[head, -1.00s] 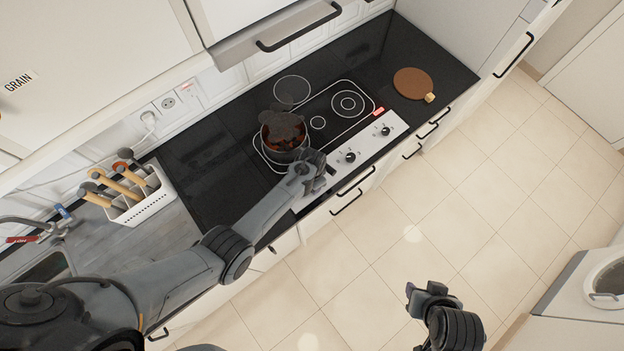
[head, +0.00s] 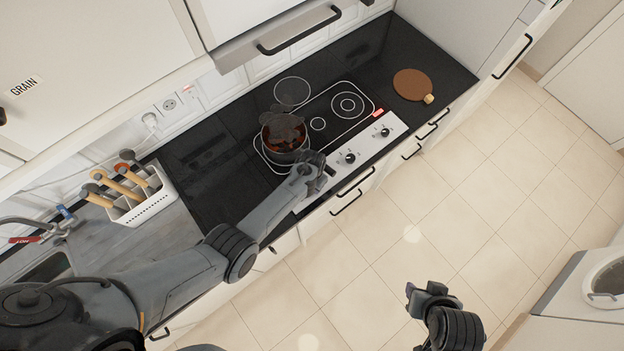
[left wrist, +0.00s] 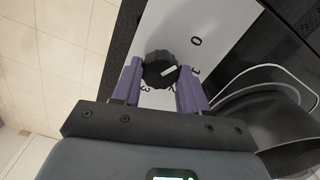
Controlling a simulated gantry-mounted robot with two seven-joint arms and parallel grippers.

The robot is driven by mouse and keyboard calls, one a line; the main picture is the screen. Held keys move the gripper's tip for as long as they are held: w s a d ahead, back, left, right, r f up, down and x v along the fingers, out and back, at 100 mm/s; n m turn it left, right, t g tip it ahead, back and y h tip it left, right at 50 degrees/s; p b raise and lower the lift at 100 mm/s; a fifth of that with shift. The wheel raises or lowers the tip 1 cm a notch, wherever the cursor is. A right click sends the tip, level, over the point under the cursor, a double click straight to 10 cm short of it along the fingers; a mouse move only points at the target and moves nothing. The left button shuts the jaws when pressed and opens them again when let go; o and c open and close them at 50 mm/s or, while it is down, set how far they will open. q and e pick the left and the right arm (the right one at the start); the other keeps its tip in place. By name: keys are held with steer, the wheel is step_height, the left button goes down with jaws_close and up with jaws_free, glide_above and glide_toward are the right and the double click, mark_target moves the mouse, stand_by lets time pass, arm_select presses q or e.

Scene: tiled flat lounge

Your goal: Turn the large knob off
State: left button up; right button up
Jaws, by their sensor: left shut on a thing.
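The large knob (left wrist: 158,66) is black and ridged, on a pale control panel (left wrist: 215,22) printed with numbers. Its white pointer mark faces right in the left wrist view, roughly toward the 1; the 0 lies further up. My left gripper (left wrist: 162,82) is shut on the knob, one purple finger on each side. In the head view my left gripper (head: 316,172) covers this knob at the near-left end of the panel. My right gripper (head: 428,290) hangs over the floor, away from the stove; its jaw opening is unclear.
A pot (head: 287,153) with dark smoke above reddish contents stands on the hob, close behind my left gripper. Two smaller knobs (head: 350,158) (head: 385,131) sit further right. A round brown board (head: 412,84) and a white utensil rack (head: 150,207) are on the counter. Floor in front is clear.

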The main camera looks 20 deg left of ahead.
arm_select(q)
steer(key=o, duration=1.1)
steer(key=shift+c, duration=0.2)
step_height(320, 180, up, 11)
steer(key=p, duration=0.1)
steer(key=shift+p, duration=0.35)
steer(key=shift+f, duration=0.1)
